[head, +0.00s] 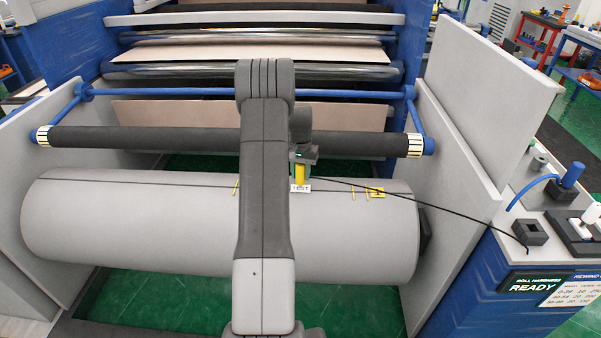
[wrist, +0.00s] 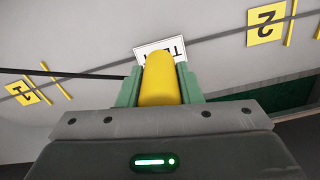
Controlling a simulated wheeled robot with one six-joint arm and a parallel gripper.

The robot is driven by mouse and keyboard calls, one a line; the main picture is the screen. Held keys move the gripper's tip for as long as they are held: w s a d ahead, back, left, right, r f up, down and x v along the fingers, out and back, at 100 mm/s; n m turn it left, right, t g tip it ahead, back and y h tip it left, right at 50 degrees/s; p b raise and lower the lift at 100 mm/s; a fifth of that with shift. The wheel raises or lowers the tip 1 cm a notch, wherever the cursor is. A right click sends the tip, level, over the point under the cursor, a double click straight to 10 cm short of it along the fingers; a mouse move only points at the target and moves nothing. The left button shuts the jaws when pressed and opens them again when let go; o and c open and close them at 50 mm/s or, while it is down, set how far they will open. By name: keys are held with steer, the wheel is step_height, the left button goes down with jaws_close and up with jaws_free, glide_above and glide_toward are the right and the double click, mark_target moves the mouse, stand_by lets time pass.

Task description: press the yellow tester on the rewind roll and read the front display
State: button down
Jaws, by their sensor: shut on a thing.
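The yellow tester (head: 299,174) is upright over the grey rewind roll (head: 340,215), with a black cable running right to the side console. My gripper (head: 302,160) is shut on the tester. In the wrist view the yellow tester (wrist: 160,80) sits between the green fingers of my gripper (wrist: 160,88). A white TEST label (wrist: 150,50) shows just past its tip; I cannot tell whether the tip touches the roll. The front display (head: 535,284) on the blue console reads "ROLL HARDNESS READY".
Yellow number labels mark the roll, one "2" (wrist: 265,22) and one "1" (wrist: 20,92) in the wrist view. A dark bar (head: 350,142) spans behind the tester. Grey side panels (head: 480,120) flank the roll. A square black holder (head: 529,233) stands on the console.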

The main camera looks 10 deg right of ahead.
steer(key=shift+f+b, duration=0.5)
steer(key=shift+f, duration=0.25)
stand_by(1.1)
steer(key=shift+r+p, duration=2.15)
steer(key=shift+r, duration=2)
steer(key=shift+a+f, duration=0.1)
